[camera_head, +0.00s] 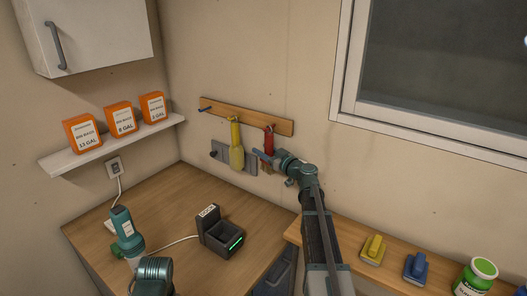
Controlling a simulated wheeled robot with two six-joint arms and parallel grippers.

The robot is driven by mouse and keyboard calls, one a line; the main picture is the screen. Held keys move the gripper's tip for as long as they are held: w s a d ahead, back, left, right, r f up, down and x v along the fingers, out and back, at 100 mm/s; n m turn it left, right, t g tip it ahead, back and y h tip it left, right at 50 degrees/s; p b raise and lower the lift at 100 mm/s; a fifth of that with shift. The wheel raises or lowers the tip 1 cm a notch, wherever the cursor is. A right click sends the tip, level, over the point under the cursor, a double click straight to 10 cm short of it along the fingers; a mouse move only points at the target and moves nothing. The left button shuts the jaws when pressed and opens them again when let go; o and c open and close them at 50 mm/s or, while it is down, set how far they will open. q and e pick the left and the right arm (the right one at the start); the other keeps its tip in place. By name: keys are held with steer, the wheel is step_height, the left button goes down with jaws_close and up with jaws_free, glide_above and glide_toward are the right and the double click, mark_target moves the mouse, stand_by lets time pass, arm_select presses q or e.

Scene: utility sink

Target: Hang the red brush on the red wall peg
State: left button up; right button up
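The red brush (269,138) is upright against the wooden wall rail (220,110), at the rail's right part. Its top is level with the rail, where a red peg cannot be told apart from it. My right gripper (262,156) is at the brush's lower part and covers some of it. The fingers are small and partly hidden, so their grip on the brush cannot be made out. A yellow brush (237,155) hangs from the rail just left of the red one.
A dark peg (204,109) at the rail's left end is bare. A grey strip (221,153) is on the wall behind the yellow brush. A black charger (222,237) stands on the wooden counter.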

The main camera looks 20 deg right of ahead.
steer(key=shift+o, duration=0.7)
steer(key=v, duration=1.4)
steer(key=shift+a, duration=0.15)
